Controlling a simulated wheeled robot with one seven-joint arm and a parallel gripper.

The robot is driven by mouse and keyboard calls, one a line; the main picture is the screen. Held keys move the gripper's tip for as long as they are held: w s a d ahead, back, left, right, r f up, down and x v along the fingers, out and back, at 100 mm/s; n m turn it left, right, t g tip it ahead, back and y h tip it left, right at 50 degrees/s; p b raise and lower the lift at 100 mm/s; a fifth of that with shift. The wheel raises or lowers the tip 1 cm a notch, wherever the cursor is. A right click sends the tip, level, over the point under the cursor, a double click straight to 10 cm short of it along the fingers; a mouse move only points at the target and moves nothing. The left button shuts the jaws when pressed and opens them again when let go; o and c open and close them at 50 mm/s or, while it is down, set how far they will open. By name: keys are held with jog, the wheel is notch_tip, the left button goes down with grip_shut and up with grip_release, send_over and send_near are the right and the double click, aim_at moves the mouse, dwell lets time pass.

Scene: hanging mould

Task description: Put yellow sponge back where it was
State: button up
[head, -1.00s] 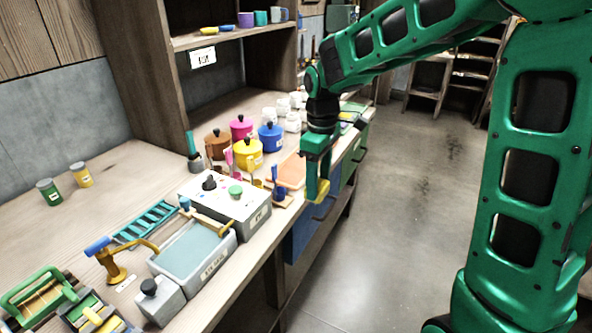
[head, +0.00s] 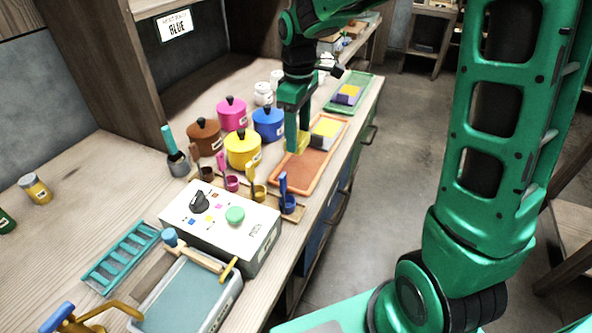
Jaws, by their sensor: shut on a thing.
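My gripper (head: 297,147) points down over the left part of the orange tray (head: 283,180). It is shut on a yellow sponge (head: 303,142), of which only a small part shows between and beside the green fingers. Whether the sponge touches the tray I cannot tell.
A green tray (head: 362,81) with a yellow-and-purple block lies behind. Yellow (head: 242,149), blue (head: 268,123), pink and brown pots stand close left of the gripper. A white control box (head: 215,222) and a rack of small ladles are nearer.

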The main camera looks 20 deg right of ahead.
jog(key=shift+d+f, duration=0.1)
jog(key=shift+d, duration=0.05)
notch_tip(320, 180, down, 10)
jog(key=shift+r, duration=0.1)
dwell(0.6)
jog(key=o, duration=1)
